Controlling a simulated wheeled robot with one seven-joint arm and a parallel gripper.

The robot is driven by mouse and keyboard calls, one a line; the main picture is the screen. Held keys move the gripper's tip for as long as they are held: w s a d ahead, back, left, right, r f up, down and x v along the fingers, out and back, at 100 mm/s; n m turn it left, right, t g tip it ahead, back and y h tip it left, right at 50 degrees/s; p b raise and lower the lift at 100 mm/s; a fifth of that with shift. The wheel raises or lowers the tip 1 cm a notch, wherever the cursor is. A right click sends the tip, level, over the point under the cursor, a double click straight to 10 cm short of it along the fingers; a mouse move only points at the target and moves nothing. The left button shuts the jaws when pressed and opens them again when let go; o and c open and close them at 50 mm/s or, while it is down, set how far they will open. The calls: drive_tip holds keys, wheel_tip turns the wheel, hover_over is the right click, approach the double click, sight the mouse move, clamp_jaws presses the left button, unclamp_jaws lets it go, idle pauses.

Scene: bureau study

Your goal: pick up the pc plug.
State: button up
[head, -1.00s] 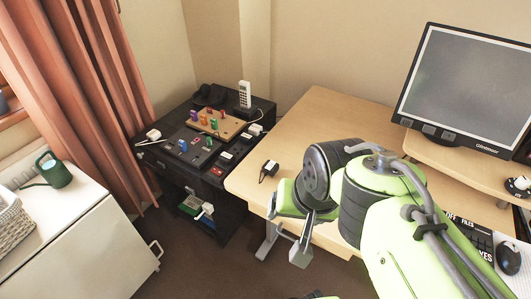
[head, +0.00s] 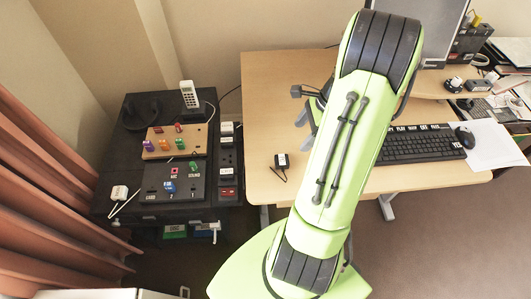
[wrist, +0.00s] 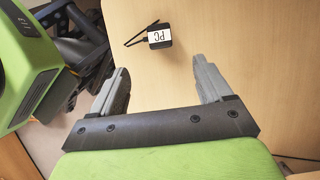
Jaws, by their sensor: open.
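The pc plug (head: 282,161) is a small black block with a white label and a short dark cord, lying on the wooden desk near its left front edge. In the wrist view the plug (wrist: 159,37) shows its "PC" label, beyond the fingertips and roughly centred between them. My gripper (wrist: 161,72) is open and empty, its two grey fingers spread apart. In the head view my green arm reaches over the desk and hides most of the gripper; a grey finger part shows right of and behind the plug.
The desk (head: 266,92) is clear around the plug. A keyboard (head: 425,144) and mouse (head: 465,138) lie to the right. A dark low cabinet at left holds a power strip (head: 228,165), a white plug (head: 119,192), a peg board (head: 158,149) and a phone (head: 189,95).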

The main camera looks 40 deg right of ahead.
sight(284, 159)
drive_tip(key=b+x, duration=0.4)
drive_tip(key=x, duration=0.7)
drive_tip(key=shift+s+d, duration=0.1)
drive_tip(key=shift+d, duration=0.05)
drive_tip(key=b+x, duration=0.2)
drive_tip(key=x, duration=0.3)
drive_tip(key=shift+r, duration=0.15)
drive_tip(key=c, duration=1)
